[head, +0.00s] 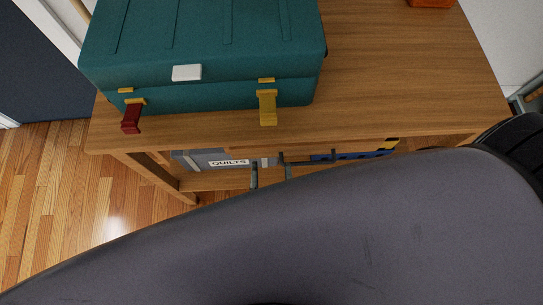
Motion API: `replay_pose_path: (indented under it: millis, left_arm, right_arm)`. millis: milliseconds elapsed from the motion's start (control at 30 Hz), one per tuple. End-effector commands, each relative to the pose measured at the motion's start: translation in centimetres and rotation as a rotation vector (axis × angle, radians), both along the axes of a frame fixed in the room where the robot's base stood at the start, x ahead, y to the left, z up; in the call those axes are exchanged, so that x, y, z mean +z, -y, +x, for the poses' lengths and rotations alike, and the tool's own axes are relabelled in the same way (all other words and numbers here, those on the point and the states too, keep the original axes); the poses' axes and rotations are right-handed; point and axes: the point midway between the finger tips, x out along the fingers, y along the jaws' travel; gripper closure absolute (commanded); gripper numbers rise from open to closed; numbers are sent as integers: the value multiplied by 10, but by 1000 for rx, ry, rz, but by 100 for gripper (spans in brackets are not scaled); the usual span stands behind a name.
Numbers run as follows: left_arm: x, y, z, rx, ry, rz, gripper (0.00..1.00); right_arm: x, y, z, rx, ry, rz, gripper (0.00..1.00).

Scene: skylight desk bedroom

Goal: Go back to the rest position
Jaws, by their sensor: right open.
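My right gripper (271,174) shows only as two dark fingertips, apart, with nothing seen between them. They show just past the front edge of the wooden desk, in front of the shelf below it. A dark grey part of my own arm covers the bottom of the head view and hides the rest of this gripper. My left gripper is not in view.
A closed teal case (200,40) with a red latch (132,117) and a yellow latch (267,107) sits on the wooden desk (400,80). A grey box labelled QUILTS (195,162) and a blue item (340,156) are below. Wood floor (60,190) is clear at left.

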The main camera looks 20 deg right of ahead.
Motion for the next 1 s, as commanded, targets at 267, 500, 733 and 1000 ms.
replay_pose_path:
  millis: [267,500,733,1000]
  left_arm:
    - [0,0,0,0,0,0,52]
    - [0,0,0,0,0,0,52]
    - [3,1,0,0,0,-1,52]
    - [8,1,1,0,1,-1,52]
  right_arm:
    - [0,0,0,0,0,0,52]
    - [-1,0,1,4,-7,-2,52]
    - [-57,-11,33,166,-253,-59,52]
    - [-203,-10,50,403,-824,-115,52]
